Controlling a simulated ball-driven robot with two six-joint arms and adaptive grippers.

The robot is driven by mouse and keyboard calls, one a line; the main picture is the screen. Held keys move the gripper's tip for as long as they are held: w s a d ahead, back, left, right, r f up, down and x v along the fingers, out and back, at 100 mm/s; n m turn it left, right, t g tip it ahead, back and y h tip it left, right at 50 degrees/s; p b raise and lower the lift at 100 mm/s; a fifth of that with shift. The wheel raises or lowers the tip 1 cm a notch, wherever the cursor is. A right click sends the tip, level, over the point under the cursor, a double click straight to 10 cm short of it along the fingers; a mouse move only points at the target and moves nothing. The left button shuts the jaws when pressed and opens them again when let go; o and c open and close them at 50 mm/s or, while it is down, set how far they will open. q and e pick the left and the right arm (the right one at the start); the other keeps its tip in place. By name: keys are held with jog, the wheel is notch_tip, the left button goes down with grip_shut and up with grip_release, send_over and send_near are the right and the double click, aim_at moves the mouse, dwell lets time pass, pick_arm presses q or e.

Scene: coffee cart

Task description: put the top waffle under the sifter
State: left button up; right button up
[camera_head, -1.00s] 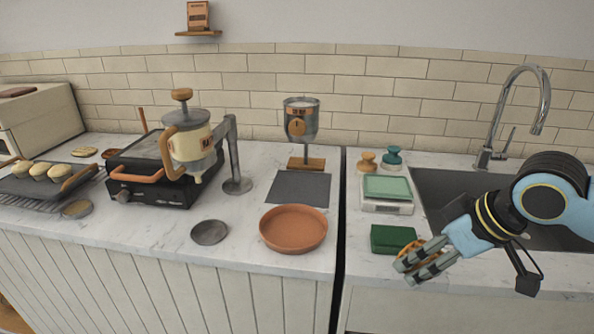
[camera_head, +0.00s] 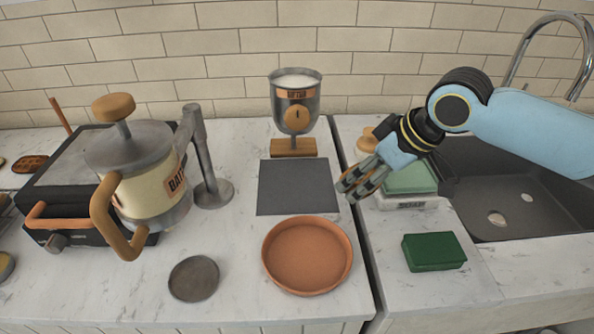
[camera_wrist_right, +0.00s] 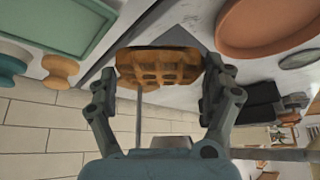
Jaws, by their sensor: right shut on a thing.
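My right gripper (camera_head: 357,186) is shut on a golden-brown waffle (camera_wrist_right: 160,68), which shows clearly between the two fingers in the right wrist view. In the head view the fingers hide most of the waffle, and the gripper hangs just right of the dark grey mat (camera_head: 297,188). The metal sifter (camera_head: 312,108), a cup with white powder at its top, stands on a wooden foot behind the mat, left of and beyond the gripper. No waffle lies on the mat. My left gripper is out of view.
A terracotta dish (camera_head: 307,256) sits in front of the mat, with a small grey disc (camera_head: 194,279) to its left. A batter dispenser (camera_head: 146,190) stands at left. A scale (camera_head: 412,205), green block (camera_head: 433,252) and sink (camera_head: 490,190) are at right.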

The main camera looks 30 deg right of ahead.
send_near(305, 181)
jog(key=shift+s+d+f, duration=0.2)
jog(key=shift+s+f, duration=0.65)
jog(key=shift+s, duration=0.2)
jog(key=w, duration=0.1)
jog(key=w+f, duration=0.2)
jog(key=shift+w+a, duration=0.15)
jog(key=shift+a, duration=0.2)
jog(key=shift+w+a+f, duration=0.25)
jog(key=shift+w+f, duration=0.55)
jog(key=shift+w, duration=0.1)
jog(key=shift+w+f, duration=0.1)
jog(key=shift+w, duration=0.05)
jog(key=o, duration=1.1)
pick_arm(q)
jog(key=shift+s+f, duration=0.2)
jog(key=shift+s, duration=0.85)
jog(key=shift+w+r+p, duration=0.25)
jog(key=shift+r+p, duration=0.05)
pick_arm(e)
jog(key=v, duration=1.2)
